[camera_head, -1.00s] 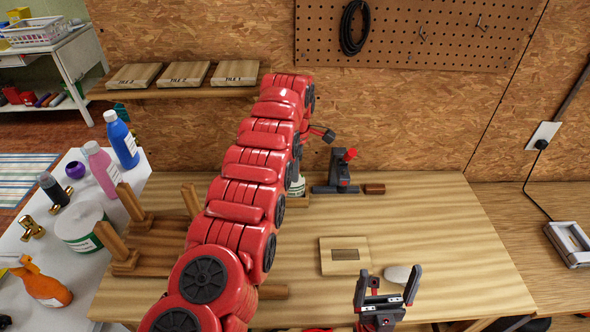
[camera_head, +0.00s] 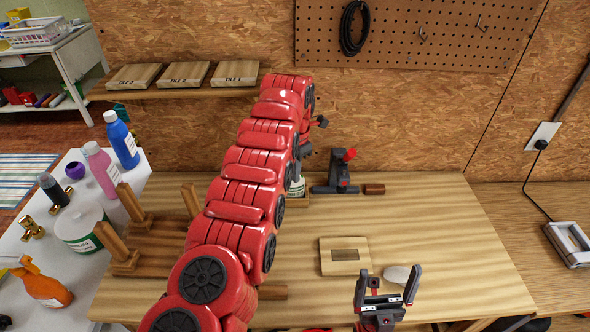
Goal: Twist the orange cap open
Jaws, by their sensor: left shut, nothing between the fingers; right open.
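My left arm crosses the middle of the workbench and hides much behind it. A small dark part of my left gripper (camera_head: 321,122) shows past the arm's far end, above the bench; it is shut and empty. A container with a white and green label (camera_head: 297,187) shows partly behind the arm, below that gripper. No orange cap can be made out; the container's top is hidden. My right gripper (camera_head: 387,282) is open and empty over the front of the bench, near a pale rounded object (camera_head: 397,274).
A black and red clamp-like tool (camera_head: 342,172) and a small brown block (camera_head: 373,189) stand at the bench's back. A square wooden plate (camera_head: 344,256) lies mid-bench. Wooden posts (camera_head: 131,203) rise at left, beside a white table with bottles (camera_head: 122,139). The bench's right side is clear.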

